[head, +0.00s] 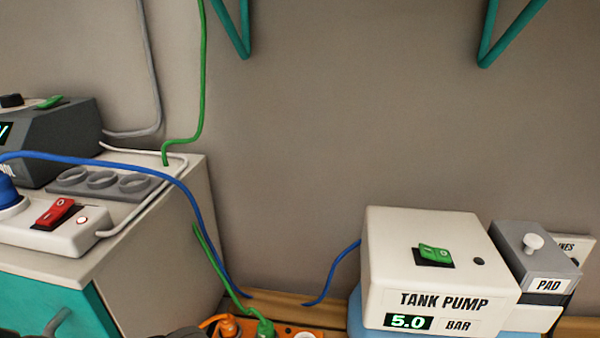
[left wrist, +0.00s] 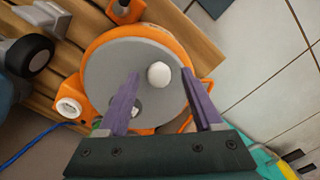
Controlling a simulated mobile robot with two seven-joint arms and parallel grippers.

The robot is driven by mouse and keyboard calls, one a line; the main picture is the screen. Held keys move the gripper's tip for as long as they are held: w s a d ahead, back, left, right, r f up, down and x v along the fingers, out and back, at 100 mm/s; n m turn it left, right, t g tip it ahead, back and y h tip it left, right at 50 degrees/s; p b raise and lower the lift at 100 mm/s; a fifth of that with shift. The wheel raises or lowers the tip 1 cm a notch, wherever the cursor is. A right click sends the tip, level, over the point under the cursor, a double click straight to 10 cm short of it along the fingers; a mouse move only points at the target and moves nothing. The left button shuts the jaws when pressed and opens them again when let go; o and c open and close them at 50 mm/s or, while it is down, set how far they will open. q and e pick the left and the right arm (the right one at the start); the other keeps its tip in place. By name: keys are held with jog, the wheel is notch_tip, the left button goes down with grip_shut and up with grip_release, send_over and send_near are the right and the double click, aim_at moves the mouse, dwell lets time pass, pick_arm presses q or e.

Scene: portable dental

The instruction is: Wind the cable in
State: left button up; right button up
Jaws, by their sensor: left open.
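An orange cable reel (left wrist: 100,55) with a grey disc (left wrist: 120,62) fills the middle of the left wrist view. A round white knob (left wrist: 158,75) stands on the disc. My left gripper (left wrist: 161,76) is open over the disc, and its two purple fingers appear on either side of the knob. I cannot tell whether they touch it. A hole in the disc is partly hidden behind the left finger. In the head view only the orange top of what looks like the reel (head: 285,332) shows at the bottom edge, with a green plug (head: 265,328) in it. My right gripper is not in view.
A wooden slatted pallet (left wrist: 75,15) lies under the reel, with tiled floor (left wrist: 255,60) to the right. A blue cable (left wrist: 28,148) runs at lower left. The tank pump (head: 430,260) stands right and a cabinet (head: 165,235) left in the head view.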

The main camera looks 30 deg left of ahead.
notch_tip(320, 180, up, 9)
jog(key=p, duration=0.9)
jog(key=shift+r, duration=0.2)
